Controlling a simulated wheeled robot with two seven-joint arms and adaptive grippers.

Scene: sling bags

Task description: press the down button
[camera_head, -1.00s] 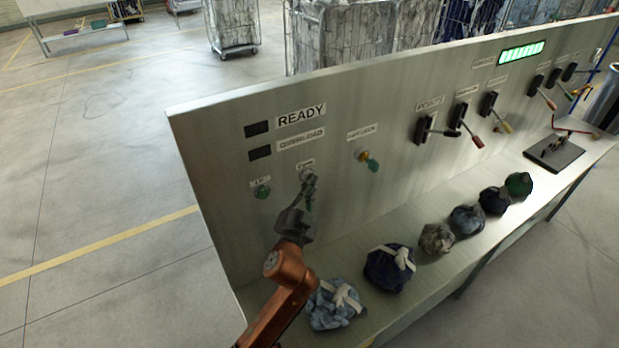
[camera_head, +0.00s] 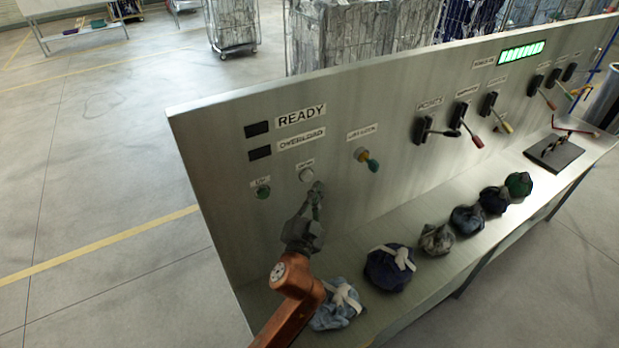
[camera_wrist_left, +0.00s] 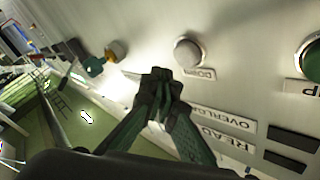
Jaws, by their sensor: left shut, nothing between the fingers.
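The down button (camera_head: 306,174) is a round pale button on the upright metal panel, under a small label. It also shows in the left wrist view (camera_wrist_left: 188,52), with its label reading DOWN beside it. My left gripper (camera_head: 317,188) is shut and empty, just below and to the right of the button in the head view, apart from it. In the left wrist view its closed fingertips (camera_wrist_left: 161,76) show below and left of the button. The green UP button (camera_head: 263,191) is to the left of the down button. My right gripper is not in view.
A key switch (camera_head: 367,159) sticks out to the right of the buttons. Several levers (camera_head: 424,130) line the panel farther right. Several tied bags, including a light blue one (camera_head: 338,304), rest on the shelf below. READY (camera_head: 301,115) and OVERLOAD signs are above.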

